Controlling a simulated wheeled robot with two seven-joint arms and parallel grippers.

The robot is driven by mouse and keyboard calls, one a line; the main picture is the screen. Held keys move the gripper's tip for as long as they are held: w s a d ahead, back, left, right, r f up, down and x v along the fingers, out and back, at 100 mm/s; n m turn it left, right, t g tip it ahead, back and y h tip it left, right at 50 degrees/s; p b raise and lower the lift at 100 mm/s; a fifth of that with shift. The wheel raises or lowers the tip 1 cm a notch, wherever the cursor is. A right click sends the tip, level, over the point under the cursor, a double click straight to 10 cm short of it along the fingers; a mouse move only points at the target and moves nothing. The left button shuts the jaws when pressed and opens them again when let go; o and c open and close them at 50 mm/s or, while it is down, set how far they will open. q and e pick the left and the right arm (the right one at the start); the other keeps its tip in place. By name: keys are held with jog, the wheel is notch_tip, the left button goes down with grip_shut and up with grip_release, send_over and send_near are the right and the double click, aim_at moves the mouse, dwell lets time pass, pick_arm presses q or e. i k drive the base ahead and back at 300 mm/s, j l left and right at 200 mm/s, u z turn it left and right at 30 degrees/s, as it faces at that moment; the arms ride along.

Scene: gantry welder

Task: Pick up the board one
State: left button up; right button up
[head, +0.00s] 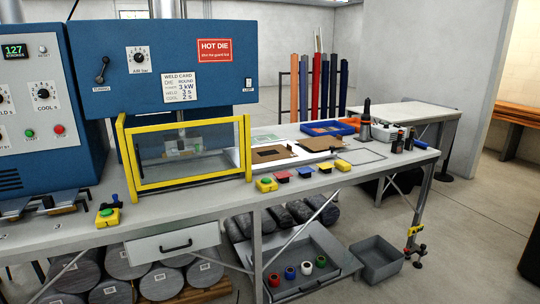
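A flat brown board with a dark rectangular opening (271,155) lies on the grey bench, just right of the yellow guard frame. A second brown board (317,144) lies to its right and a little farther back, with a dark patch at its right end. I cannot tell from markings which of them is board one. A white sheet or panel (342,153) lies partly under the boards. Neither of my grippers shows in the head view.
The blue welder (150,65) with its yellow-framed guard (186,182) stands left of the boards. A blue tray (331,127) and several dark upright items stand behind and right.

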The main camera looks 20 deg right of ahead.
aim_at(268, 153)
jog(key=i+l, duration=0.25)
jog(key=i, duration=0.15)
jog(key=i+l, duration=0.3)
jog(key=i+z, duration=0.05)
jog(key=i, duration=0.05)
